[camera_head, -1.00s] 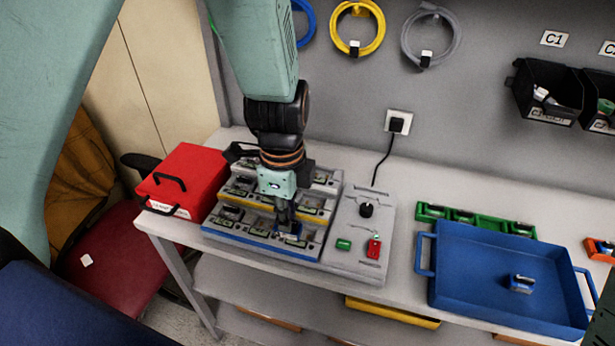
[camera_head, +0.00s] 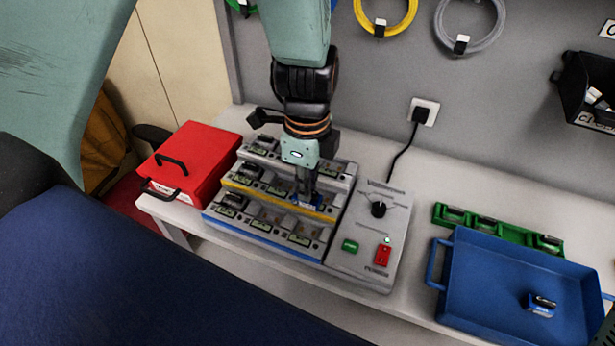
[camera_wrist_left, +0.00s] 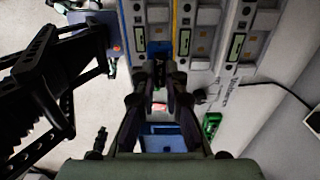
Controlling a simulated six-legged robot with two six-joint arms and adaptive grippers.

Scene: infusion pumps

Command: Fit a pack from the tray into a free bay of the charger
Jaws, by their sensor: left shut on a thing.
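My left gripper (camera_head: 308,192) is shut on a blue pack (camera_head: 311,201). I cannot tell whether the pack is seated or just above the bay. In the left wrist view the pack (camera_wrist_left: 158,48) shows beyond the fingertips. The stepped charger (camera_head: 268,246) has three rows. Dark packs seem to sit in the left bays, and other bays look empty. The blue tray (camera_head: 478,312) stands at right with one pack (camera_head: 541,305) in it.
A red box (camera_head: 196,152) stands left of the charger. The control panel (camera_head: 367,235) with knob, green button and red switch adjoins its right side. A green rack (camera_head: 497,229) lies behind the tray. A black cable runs to the wall socket (camera_head: 423,111).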

